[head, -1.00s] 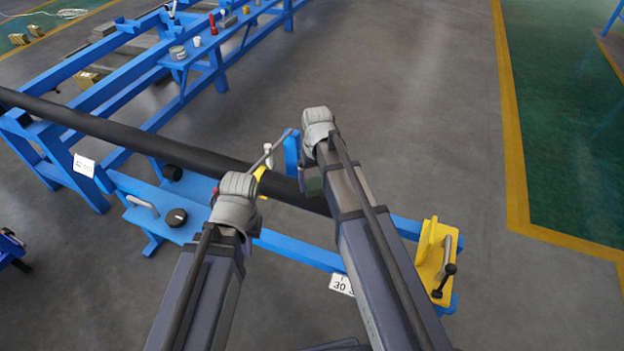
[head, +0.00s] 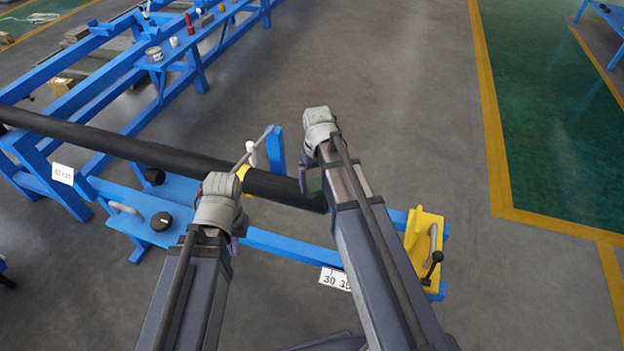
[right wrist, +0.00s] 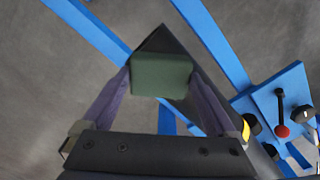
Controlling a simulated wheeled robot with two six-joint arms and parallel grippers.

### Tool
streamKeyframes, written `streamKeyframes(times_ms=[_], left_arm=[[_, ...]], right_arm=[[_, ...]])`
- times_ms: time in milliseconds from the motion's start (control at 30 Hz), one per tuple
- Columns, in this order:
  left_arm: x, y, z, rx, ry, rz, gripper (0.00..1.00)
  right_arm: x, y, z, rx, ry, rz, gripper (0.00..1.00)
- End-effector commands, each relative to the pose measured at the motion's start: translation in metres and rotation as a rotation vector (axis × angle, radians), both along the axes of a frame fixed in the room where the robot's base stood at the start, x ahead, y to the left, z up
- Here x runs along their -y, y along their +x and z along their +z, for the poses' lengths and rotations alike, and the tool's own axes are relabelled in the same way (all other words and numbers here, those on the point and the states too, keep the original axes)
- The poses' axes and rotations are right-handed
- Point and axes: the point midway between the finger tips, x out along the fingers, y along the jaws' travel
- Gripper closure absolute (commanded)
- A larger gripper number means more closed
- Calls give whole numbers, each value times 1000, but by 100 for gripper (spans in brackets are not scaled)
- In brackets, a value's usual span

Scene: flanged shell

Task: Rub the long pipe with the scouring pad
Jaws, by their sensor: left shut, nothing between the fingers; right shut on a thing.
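The long black pipe (head: 120,146) runs from the left edge to the middle of the head view, lying across the blue frame. Its right end passes close to my right arm. My right gripper (right wrist: 162,75) is shut on the dark green scouring pad (right wrist: 162,68), seen between its two fingers. The pad also shows as a small green patch in the head view (head: 314,181), by the pipe's right end. A dark wedge lies behind the pad in the wrist view; I cannot tell whether they touch. My left gripper (head: 238,226) is shut and empty, mostly hidden by its wrist, in front of the pipe.
A blue stand with a black knob (head: 161,221) lies below the pipe. A yellow clamp (head: 424,240) with a lever sits at the right end of the blue beam (head: 290,249). A long blue rack (head: 150,85) fills the upper left. Open grey floor lies to the right.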

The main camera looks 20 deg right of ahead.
Motion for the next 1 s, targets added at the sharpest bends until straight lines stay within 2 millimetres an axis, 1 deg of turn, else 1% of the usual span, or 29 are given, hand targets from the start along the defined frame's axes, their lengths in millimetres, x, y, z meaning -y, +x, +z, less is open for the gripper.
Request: streamKeyframes(times_ms=[267, 600, 833, 867, 1000], left_arm=[[0, 0, 0, 0, 0, 0, 100], [0, 0, 2, 0, 0, 0, 100], [0, 0, -2, 0, 0, 0, 100], [0, 0, -3, 0, 0, 0, 100], [0, 0, -1, 0, 0, 0, 100]], right_arm=[[7, -5, 0, -2, -2, -3, 52], [27, -19, 2, -2, -1, -1, 52], [28, -19, -2, -1, -1, 0, 52], [28, -19, -3, -1, -1, 0, 59], [27, -19, -1, -1, -1, 0, 59]])
